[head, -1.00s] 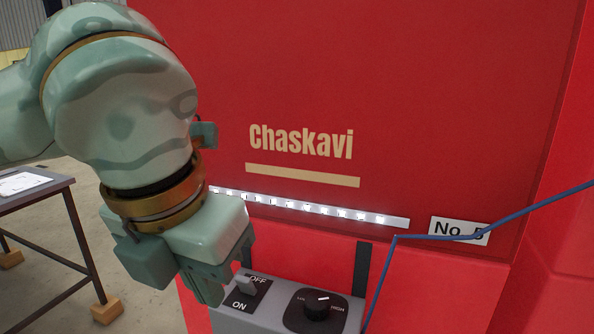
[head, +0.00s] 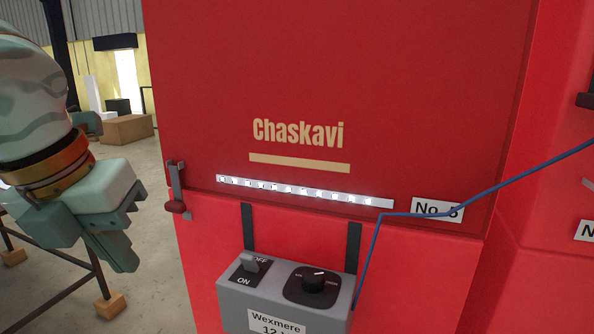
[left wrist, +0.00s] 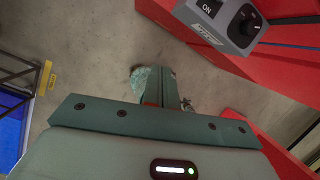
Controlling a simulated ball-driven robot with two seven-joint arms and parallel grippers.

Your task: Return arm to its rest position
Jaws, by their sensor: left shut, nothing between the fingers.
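My left gripper (head: 118,250) is at the left of the head view, clear of the red cabinet and the control box, and points downward. Its fingers are shut with nothing between them; the shut fingers also show in the left wrist view (left wrist: 159,88). The grey control box (head: 285,300) hangs on the front of the red cabinet (head: 390,90). My right gripper is not in view.
A red-handled latch (head: 176,190) sits at the cabinet's left edge. A table frame with wooden feet (head: 109,304) stands on the floor at left. A cardboard box (head: 127,129) lies farther back.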

